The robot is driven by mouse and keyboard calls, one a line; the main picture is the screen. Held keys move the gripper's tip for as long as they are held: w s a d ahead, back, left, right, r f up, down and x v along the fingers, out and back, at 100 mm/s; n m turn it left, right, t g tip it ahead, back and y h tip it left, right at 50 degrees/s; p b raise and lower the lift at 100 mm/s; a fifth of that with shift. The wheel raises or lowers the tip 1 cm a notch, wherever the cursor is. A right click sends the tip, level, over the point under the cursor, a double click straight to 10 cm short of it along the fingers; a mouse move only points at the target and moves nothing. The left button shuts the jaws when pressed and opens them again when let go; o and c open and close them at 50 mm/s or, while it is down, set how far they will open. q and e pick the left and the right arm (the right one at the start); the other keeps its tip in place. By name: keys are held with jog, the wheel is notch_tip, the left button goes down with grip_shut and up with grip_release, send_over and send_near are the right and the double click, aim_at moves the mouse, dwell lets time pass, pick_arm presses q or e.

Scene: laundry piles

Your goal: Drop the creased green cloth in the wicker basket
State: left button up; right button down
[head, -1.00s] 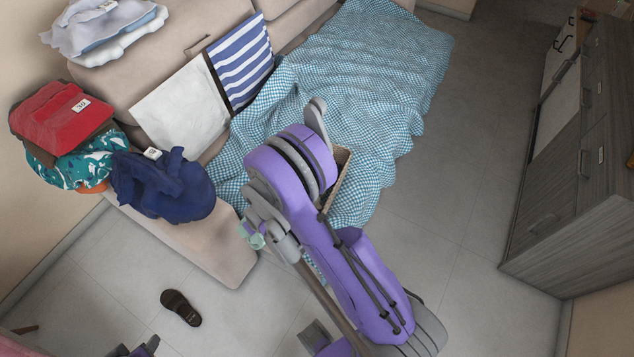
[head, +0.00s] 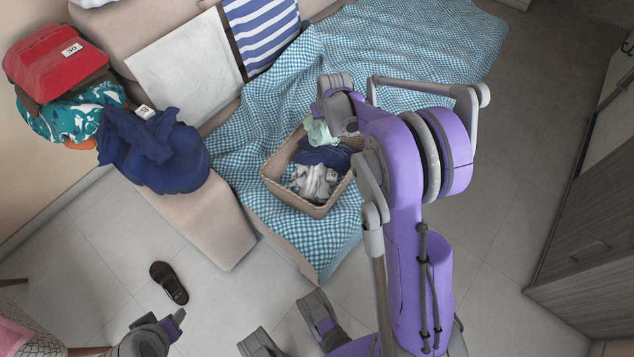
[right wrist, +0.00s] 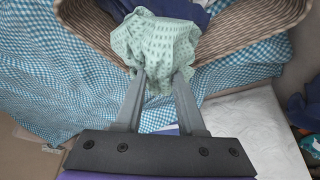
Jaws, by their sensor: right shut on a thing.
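The creased pale green cloth (head: 320,132) hangs from my right gripper at the basket's back edge in the head view. In the right wrist view, the cloth (right wrist: 158,48) is bunched between the two fingers of my right gripper (right wrist: 161,82), which is shut on it. The wicker basket (head: 280,196) stands on the blue checked cover and holds navy and grey-white cloths. In the right wrist view, the green cloth overlaps the basket's opening beside its rim (right wrist: 235,35). I cannot tell whether it touches the basket.
A beige sofa (head: 215,225) carries the blue checked cover (head: 390,60). A navy cloth pile (head: 160,155) and a red folded garment (head: 55,60) lie at left. Grey cabinets (head: 590,220) stand at right.

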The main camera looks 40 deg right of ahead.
jog(key=d, duration=0.1)
jog(key=d+r+b, duration=0.1)
jog(key=d, duration=0.1)
jog(key=shift+d+r+m, duration=0.15)
jog(key=shift+r+m, duration=0.05)
jog(key=shift+m, duration=0.1)
jog(key=shift+d+b, duration=0.3)
notch_tip(320, 180, down, 9)
jog(key=shift+f+b, duration=0.15)
jog(key=shift+b, duration=0.9)
pick_arm(q)
jog(key=f, duration=0.5)
jog(key=shift+w+f, duration=0.2)
jog(key=shift+f, duration=0.1)
pick_arm(e)
jog(key=shift+f, duration=0.15)
jog(key=c, duration=0.5)
grip_release()
pick_arm(q)
jog(key=shift+f, duration=0.15)
